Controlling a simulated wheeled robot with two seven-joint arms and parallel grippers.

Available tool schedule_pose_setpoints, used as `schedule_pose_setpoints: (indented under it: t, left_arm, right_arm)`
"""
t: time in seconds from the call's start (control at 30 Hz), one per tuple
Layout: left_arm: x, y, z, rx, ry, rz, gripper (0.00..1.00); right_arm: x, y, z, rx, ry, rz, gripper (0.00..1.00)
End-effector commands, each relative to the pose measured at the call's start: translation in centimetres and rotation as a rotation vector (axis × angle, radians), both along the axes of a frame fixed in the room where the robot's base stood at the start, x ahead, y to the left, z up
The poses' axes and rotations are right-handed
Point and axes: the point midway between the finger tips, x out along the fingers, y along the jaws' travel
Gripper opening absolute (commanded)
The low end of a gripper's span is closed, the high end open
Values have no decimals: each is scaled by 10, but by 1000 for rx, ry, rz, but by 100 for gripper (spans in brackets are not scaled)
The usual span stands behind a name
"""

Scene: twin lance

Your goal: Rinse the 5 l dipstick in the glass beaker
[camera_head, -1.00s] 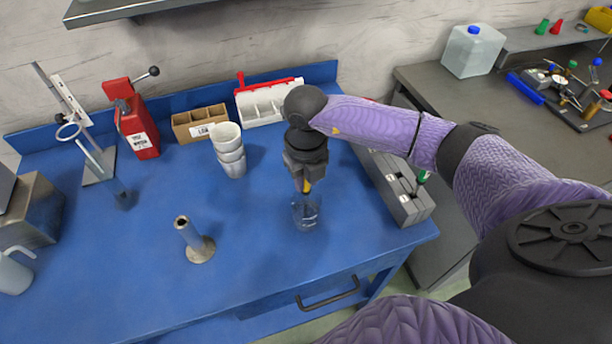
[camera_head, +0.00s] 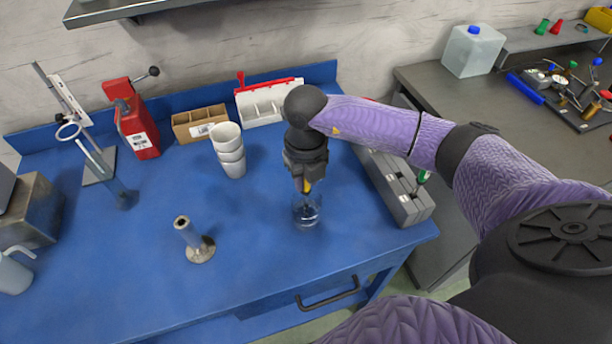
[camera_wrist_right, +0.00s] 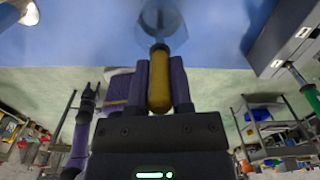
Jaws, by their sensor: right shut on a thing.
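The glass beaker (camera_head: 306,212) stands on the blue bench near its front right. My right gripper (camera_head: 306,186) is directly above the beaker, pointing down. It is shut on the yellow handle of the dipstick, which shows between the fingers in the right wrist view (camera_wrist_right: 159,85). The dipstick's shaft goes down from the handle toward the beaker; its lower end is hard to make out through the glass. In the right wrist view the beaker (camera_wrist_right: 160,22) is a faint round shape beyond the handle.
A metal stand with a round base (camera_head: 201,250) is left of the beaker. Stacked white cups (camera_head: 229,150), a cardboard box (camera_head: 199,122) and a white rack (camera_head: 270,105) stand behind. A grey box (camera_head: 405,200) is close on the right. The front middle of the bench is clear.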

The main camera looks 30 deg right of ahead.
Motion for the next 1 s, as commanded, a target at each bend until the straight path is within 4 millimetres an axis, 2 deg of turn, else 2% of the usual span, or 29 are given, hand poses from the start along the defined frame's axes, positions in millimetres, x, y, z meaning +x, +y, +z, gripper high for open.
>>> schedule_pose_setpoints:
  t: [0.17, 1.0]
  left_arm:
    - [0, -1, 3, -2, -1, 1, 59]
    - [4, -9, 62, -16, -11, 9, 59]
  right_arm:
    - [0, 0, 3, 0, -1, 0, 0]
    - [0, 0, 74, 0, 0, 0, 0]
